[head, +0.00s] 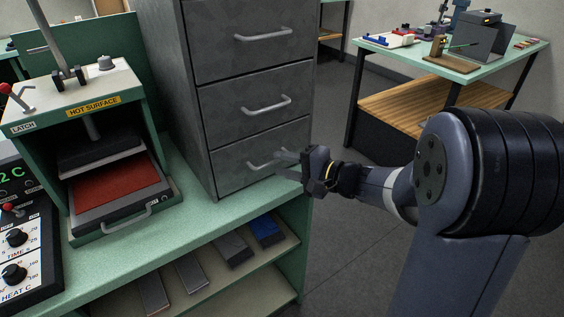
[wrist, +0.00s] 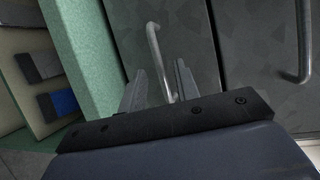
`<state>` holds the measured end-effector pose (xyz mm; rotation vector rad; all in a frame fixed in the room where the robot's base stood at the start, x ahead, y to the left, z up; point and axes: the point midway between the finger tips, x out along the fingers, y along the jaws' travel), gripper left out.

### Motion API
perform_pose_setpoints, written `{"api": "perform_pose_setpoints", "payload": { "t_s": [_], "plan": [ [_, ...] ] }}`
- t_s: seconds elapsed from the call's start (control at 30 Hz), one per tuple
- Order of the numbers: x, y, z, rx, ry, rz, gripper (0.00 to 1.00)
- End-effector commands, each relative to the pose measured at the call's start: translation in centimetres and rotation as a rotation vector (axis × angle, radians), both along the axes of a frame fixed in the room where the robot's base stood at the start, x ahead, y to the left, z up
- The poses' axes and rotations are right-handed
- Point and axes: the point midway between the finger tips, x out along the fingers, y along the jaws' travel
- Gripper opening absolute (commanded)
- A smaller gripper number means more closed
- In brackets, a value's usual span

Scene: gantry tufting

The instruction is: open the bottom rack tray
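The grey rack (head: 185,110) stands on the green bench with drawer-like trays stacked one above another. The bottom rack tray (head: 232,174) looks shut, its front flush with the one above. Its bar handle (head: 257,167) shows in part; my gripper covers its right end. The handle also shows in the wrist view (wrist: 154,42). My gripper (head: 279,164) is at the right part of the handle. In the wrist view my gripper (wrist: 160,70) is open, with one finger on each side of the bar. I cannot tell whether either finger touches it.
A heat press (head: 100,130) with a red pad stands left of the rack. The green bench edge (head: 215,228) runs below the tray, with flat blocks (head: 232,247) on the shelf underneath. A table (head: 455,68) stands at the back right. Open floor (head: 345,225) lies right of the bench.

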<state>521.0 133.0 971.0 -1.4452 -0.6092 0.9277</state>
Motion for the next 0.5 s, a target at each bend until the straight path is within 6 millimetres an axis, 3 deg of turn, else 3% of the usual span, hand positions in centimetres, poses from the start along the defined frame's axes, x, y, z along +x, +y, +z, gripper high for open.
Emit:
{"api": "perform_pose_setpoints", "payload": {
  "t_s": [0.43,0.5],
  "plan": [
    [0.64,0.98,-0.20,-0.001,-0.001,0.000,0.31],
    [0.63,0.97,-0.21,0.000,0.000,0.000,0.26]
  ]
}}
